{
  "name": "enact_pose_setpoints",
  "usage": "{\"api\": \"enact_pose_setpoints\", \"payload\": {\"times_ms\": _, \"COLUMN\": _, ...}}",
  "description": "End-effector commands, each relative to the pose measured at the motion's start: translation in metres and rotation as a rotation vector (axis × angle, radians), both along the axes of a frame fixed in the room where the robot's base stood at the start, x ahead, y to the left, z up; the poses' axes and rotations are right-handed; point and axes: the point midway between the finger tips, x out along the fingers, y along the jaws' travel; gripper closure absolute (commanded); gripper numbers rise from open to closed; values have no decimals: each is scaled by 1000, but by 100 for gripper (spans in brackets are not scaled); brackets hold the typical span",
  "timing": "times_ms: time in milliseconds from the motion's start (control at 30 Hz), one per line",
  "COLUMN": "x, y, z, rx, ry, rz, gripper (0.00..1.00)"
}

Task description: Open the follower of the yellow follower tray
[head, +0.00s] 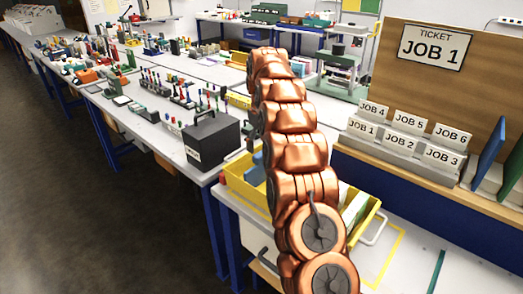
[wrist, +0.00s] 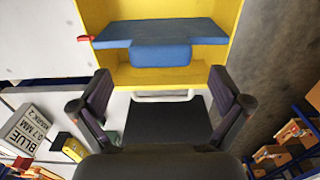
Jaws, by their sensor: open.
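The yellow follower tray (head: 240,189) stands on the bench in the head view, partly covered by my arm. It fills the upper middle of the wrist view (wrist: 240,20). Its blue follower (wrist: 150,32) spans the tray crosswise, with a blue block on its near face. A small red tab (wrist: 85,38) sticks out past the tray wall at the follower's left end. The follower also shows in the head view (head: 255,170). My gripper (wrist: 165,93) is open and empty, its fingers either side of the tray's white handle (wrist: 162,96); contact cannot be told. The head view hides the gripper.
A black box (head: 211,143) with a handle stands left of the tray. A ticket rack (head: 400,148) with job cards and an upright wooden board (head: 430,85) stand to the right. Several tools crowd the benches behind. The floor (head: 80,220) at left is clear.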

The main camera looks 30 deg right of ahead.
Motion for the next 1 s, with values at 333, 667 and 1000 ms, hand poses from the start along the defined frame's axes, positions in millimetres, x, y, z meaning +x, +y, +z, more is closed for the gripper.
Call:
{"api": "enact_pose_setpoints", "payload": {"times_ms": 333, "x": 0, "y": 0, "z": 28, "rx": 0, "ry": 1, "rz": 0, "gripper": 0}}
{"api": "enact_pose_setpoints", "payload": {"times_ms": 667, "x": 0, "y": 0, "z": 34, "rx": 1, "ry": 0, "rz": 1, "gripper": 0}}
{"api": "enact_pose_setpoints", "payload": {"times_ms": 1000, "x": 0, "y": 1, "z": 34, "rx": 1, "ry": 1, "rz": 1, "gripper": 0}}
